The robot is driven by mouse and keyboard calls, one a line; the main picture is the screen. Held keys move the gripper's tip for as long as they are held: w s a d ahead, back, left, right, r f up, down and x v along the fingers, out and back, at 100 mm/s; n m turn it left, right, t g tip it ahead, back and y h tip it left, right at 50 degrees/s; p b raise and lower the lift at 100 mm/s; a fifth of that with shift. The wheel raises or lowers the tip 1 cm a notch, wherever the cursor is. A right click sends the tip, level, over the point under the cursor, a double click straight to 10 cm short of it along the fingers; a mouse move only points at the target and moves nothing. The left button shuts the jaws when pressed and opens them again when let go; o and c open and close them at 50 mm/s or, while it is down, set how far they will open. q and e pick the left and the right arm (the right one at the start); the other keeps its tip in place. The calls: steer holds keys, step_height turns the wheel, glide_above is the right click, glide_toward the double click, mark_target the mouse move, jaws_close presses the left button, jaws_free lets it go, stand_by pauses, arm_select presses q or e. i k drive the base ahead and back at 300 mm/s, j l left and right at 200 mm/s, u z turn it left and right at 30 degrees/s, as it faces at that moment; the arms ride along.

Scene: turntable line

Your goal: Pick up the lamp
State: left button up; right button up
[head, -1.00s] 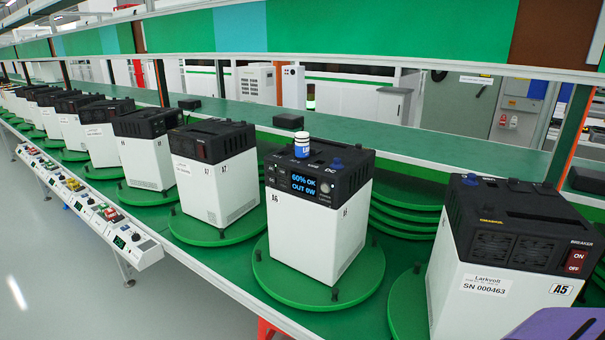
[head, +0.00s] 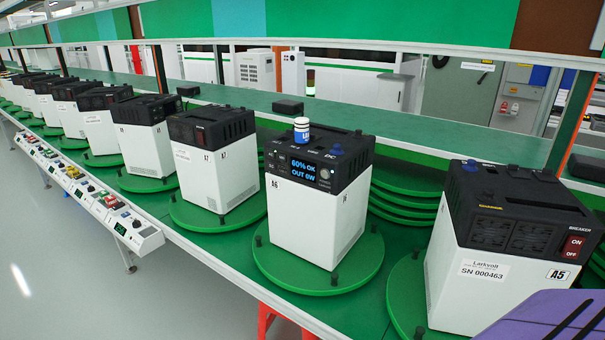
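A small blue and white cylinder with a white top (head: 301,131) stands upright on the black top of the power unit marked A6 (head: 302,222). It is the only lamp-like thing I can make out, but I cannot tell for sure that it is the lamp. Neither of my grippers is in view, and nothing is touching the cylinder.
Unit A6 stands on a green turntable (head: 318,278). Unit A5 (head: 487,285) is close on the right and unit A7 (head: 207,182) on the left. A shelf edge (head: 400,59) runs above the line. A purple shape (head: 545,318) fills the lower right corner.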

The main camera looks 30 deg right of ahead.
mark_target(301, 124)
steer(key=z, duration=0.3)
steer(key=i+j+z, duration=0.15)
steer(key=z, duration=0.2)
steer(key=i+j+z, duration=0.1)
steer(key=j+z, duration=0.15)
steer(key=z, duration=0.15)
steer(key=i+j+z, duration=0.1)
steer(key=j+z, duration=0.25)
steer(key=i+j+z, duration=0.2)
steer(key=j, duration=0.3)
steer(key=j+z, duration=0.15)
steer(key=j, duration=0.3)
